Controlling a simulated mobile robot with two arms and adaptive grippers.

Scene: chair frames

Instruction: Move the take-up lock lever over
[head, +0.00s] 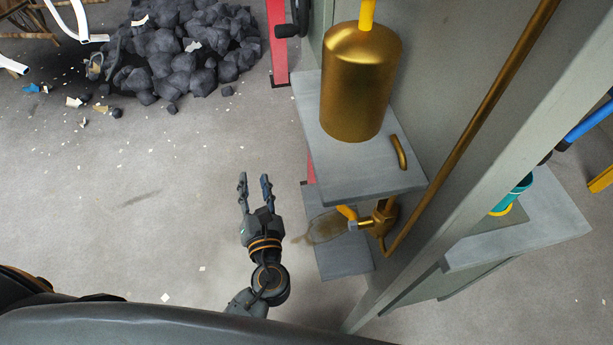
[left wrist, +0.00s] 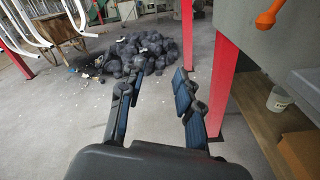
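My left gripper (head: 254,180) is open and empty in the head view, above the bare floor and left of the grey shelf. The left wrist view shows its two fingers (left wrist: 152,85) apart with nothing between them. An orange lever with a round end (left wrist: 266,20) shows at the top right of the left wrist view, against a grey panel, apart from the fingers. I cannot tell for sure whether it is the take-up lock lever. A short yellow lever (head: 347,212) on a brass valve (head: 377,222) shows right of the gripper in the head view. My right gripper is not in view.
A brass tank (head: 360,85) stands on a grey shelf (head: 350,178). A brass pipe (head: 470,110) slants along the grey wall. A red post (left wrist: 222,75) stands right of the fingers. A dark coal heap (head: 185,50) lies at the back. The floor left of my gripper is mostly clear.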

